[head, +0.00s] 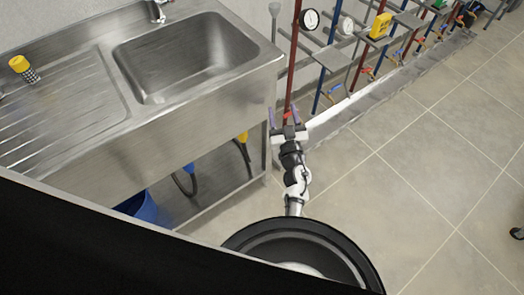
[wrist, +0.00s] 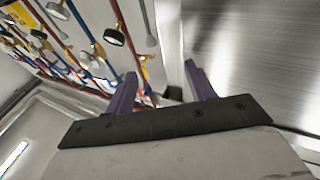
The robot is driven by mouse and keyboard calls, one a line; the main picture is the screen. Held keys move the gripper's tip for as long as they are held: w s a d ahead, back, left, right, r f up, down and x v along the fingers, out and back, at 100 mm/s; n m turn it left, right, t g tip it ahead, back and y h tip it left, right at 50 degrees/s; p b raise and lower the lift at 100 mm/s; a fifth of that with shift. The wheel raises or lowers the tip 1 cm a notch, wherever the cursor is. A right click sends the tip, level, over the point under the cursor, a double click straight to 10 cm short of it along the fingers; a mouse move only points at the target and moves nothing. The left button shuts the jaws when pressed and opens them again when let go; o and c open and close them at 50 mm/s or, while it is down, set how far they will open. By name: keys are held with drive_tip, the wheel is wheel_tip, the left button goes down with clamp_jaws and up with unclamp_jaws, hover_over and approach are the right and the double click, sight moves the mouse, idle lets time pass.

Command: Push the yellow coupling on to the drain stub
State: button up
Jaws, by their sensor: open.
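A yellow coupling (head: 243,137) hangs on a dark hose below the front of the sink, to the left of my gripper in the head view. My gripper (head: 284,119) is open and empty, just right of the sink's corner leg and in front of the pipes. Its two purple fingers (wrist: 161,78) stand apart in the wrist view, with nothing held between them. I cannot make out the coupling in the wrist view. I cannot single out the drain stub among the pipes and valves in either view.
A steel sink (head: 150,120) fills the left, with a blue bucket (head: 146,207) and a blue coupling (head: 189,168) below. Red and blue pipes (head: 293,50) with gauges (head: 310,19) and valves line the wall. Floor at right is mostly clear.

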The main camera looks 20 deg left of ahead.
drive_tip(key=s+a+f+n+g+y, duration=0.2)
drive_tip(key=s+f+g, duration=0.2)
drive_tip(key=s+f, duration=0.15)
drive_tip(key=s+a+f+n+g+y, duration=0.2)
drive_tip(key=s+f+g+y, duration=0.15)
drive_tip(key=f, duration=0.35)
drive_tip(key=shift+h, duration=0.35)
drive_tip(key=shift+b+x, duration=0.8)
drive_tip(key=shift+x, duration=4.7)
drive_tip(key=shift+f, duration=0.15)
drive_tip(key=shift+c, duration=0.3)
clamp_jaws()
drive_tip(key=shift+s+f, duration=0.1)
drive_tip(key=shift+f, duration=0.2)
drive_tip(key=shift+f, duration=0.25)
drive_tip(key=shift+f, duration=0.1)
